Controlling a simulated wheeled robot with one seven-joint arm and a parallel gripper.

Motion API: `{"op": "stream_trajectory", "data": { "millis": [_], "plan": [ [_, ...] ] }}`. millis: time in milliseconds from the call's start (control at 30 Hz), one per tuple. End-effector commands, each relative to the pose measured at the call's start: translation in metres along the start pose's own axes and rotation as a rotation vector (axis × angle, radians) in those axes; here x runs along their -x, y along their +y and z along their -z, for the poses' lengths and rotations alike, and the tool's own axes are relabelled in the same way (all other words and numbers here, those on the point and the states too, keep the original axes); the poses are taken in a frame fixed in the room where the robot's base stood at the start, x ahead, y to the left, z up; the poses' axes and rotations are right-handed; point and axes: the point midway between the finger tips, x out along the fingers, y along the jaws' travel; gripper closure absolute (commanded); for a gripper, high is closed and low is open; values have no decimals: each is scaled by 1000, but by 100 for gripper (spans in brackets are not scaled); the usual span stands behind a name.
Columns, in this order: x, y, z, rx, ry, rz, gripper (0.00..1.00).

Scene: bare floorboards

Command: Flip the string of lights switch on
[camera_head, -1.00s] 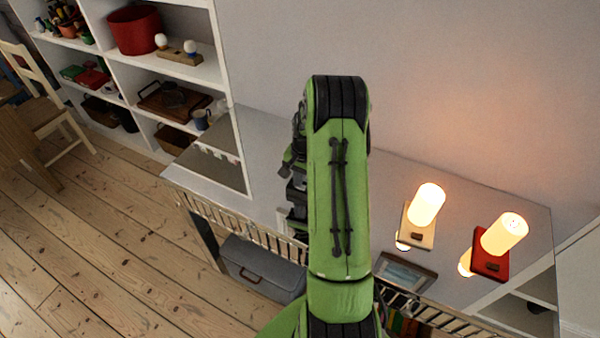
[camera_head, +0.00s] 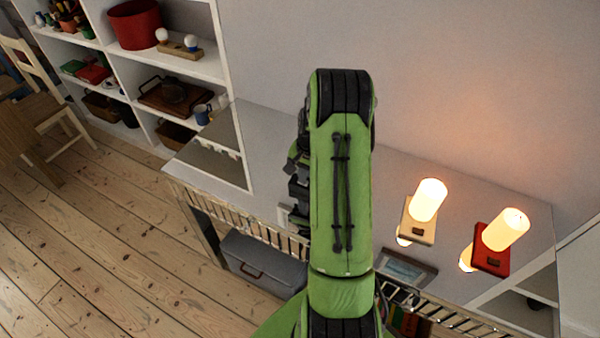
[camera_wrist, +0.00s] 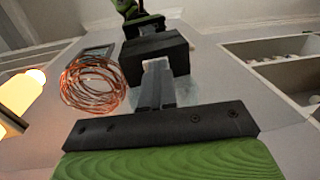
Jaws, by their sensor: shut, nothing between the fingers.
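The string of lights (camera_wrist: 92,84) is a loose coil of copper-coloured wire on the glossy tabletop, left of my gripper in the wrist view. I see no lit bulbs on it. My gripper (camera_wrist: 156,72) is shut and empty, with its fingers together over the reflective tabletop. A small pale patch shows at the fingertips; I cannot tell if it is the switch or a reflection, nor if there is contact. The dark block beyond looks like my gripper's reflection. In the head view my green arm hides the coil and most of the gripper.
Two lit lamps stand on the table's right: one on a cream base (camera_head: 417,222), one on a red base (camera_head: 491,250). A dark-framed picture (camera_head: 408,268) lies near them. The wall (camera_head: 450,90) is behind; shelves (camera_head: 185,65) stand left. The tabletop's left part is clear.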

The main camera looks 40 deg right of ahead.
Motion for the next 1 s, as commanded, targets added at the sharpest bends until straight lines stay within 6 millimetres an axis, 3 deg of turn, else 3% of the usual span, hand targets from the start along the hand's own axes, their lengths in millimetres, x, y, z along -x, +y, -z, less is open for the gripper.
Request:
{"op": "stream_trajectory", "data": {
  "millis": [167, 267, 433, 733, 900, 1000],
  "plan": [
    [-3, 6, -1, -10, -8, -15, 100],
    [5, 4, -1, -8, -7, -13, 100],
    [46, -6, -2, 2, -3, -7, 100],
    [114, -7, -2, 4, 2, -2, 100],
    [136, -7, -2, 4, 0, -1, 100],
    [140, -7, -2, 4, -1, -1, 100]
  ]
}}
